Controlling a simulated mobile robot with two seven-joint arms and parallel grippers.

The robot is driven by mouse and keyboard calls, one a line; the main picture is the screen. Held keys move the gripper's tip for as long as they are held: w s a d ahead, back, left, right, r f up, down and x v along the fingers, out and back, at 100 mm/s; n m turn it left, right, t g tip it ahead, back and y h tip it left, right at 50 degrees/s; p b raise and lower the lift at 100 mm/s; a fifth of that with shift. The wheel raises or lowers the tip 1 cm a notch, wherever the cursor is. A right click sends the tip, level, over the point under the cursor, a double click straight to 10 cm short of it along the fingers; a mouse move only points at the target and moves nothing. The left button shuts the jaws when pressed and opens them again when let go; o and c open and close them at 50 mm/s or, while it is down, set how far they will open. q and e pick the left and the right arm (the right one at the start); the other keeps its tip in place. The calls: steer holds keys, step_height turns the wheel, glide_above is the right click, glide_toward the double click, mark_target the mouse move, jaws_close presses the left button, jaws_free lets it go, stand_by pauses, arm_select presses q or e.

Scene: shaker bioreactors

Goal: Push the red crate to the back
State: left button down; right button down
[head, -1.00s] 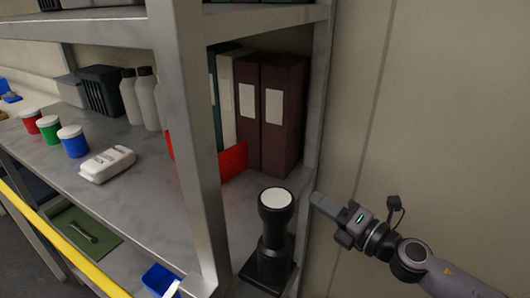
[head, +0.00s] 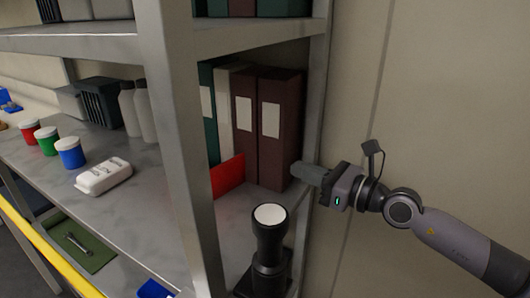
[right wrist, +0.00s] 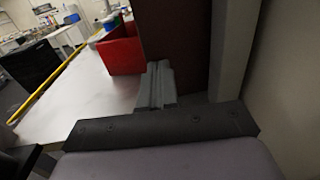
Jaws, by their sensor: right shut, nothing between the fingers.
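The red crate (head: 228,177) stands on the shelf behind the front metal post, which hides part of it. It is left of and in front of the dark maroon binders. It also shows in the right wrist view (right wrist: 122,55), ahead and left of my fingers, with its open inside visible. My right gripper (head: 297,171) is shut and empty. It reaches in from the right at the shelf's right side, by the nearest binder and apart from the crate. Its closed fingers show in the right wrist view (right wrist: 157,72). My left gripper is not in view.
Maroon binders (head: 271,120) stand between my fingers and the crate's far side. The front post (head: 187,130) and the wall at right bound the space. A white box (head: 103,176) lies further left.

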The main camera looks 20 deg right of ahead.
mark_target(254, 153)
steer(key=p+x, duration=0.1)
steer(key=x, duration=0.7)
steer(key=shift+a, duration=0.15)
steer(key=shift+x, duration=0.95)
steer(key=shift+x, duration=1.3)
steer(key=shift+s, duration=0.1)
